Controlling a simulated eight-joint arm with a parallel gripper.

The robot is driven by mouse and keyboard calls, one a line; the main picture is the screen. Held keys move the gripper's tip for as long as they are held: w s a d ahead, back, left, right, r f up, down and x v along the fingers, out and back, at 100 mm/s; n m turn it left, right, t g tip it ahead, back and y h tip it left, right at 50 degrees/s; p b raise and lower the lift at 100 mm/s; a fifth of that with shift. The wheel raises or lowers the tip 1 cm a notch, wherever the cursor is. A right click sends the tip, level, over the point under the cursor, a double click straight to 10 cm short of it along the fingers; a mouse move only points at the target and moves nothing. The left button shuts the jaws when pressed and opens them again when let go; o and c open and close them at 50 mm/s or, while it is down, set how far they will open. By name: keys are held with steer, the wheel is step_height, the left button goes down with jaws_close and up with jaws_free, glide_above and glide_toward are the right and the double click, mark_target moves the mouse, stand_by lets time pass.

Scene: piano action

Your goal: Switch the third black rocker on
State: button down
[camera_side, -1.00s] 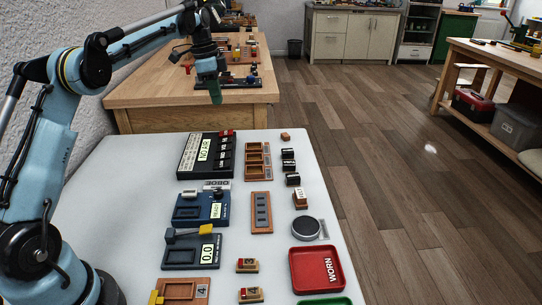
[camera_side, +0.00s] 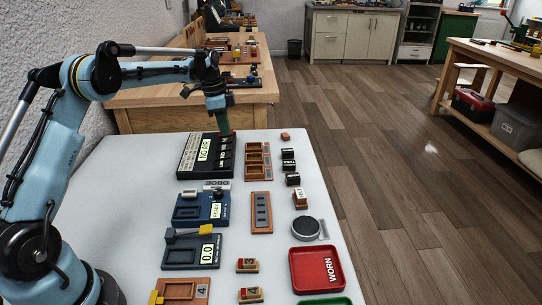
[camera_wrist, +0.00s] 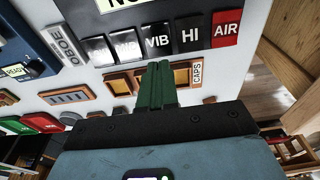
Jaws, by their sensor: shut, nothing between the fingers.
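A black panel (camera_side: 187,156) stands at the far end of the white table, with a lit display (camera_side: 204,147) reading "NO AIR". A row of rockers runs along its edge. In the wrist view the row holds a red rocker marked AIR (camera_wrist: 226,28), then black rockers marked HI (camera_wrist: 190,34) and VIB (camera_wrist: 158,41), then a black one (camera_wrist: 125,44) and another black one (camera_wrist: 97,50) with labels hard to read. My gripper (camera_side: 225,131) is shut and empty, its green fingers pointing down near the red end of the row. Contact cannot be told.
A wooden tray marked CAPS (camera_side: 257,160) lies right of the panel, with small black pieces (camera_side: 289,160) beyond it. A blue box (camera_side: 200,208) and a sign reading OBOE (camera_wrist: 67,41) lie nearby. A red WORN tray (camera_side: 316,270) stands at the near right.

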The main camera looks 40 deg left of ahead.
mark_target(229, 146)
steer(key=shift+w+d+f, duration=0.1)
steer(key=shift+f, duration=0.9)
steer(key=shift+w+d+f, duration=0.1)
steer(key=shift+f, duration=0.9)
steer(key=shift+w+d+f, duration=0.1)
steer(key=shift+f, duration=0.1)
steer(key=shift+s+a+r, duration=0.3)
steer(key=shift+s+a, duration=0.3)
steer(key=shift+r, duration=0.1)
step_height(229, 146, up, 14)
steer(key=w+d, duration=0.1)
steer(key=shift+w+d, duration=0.2)
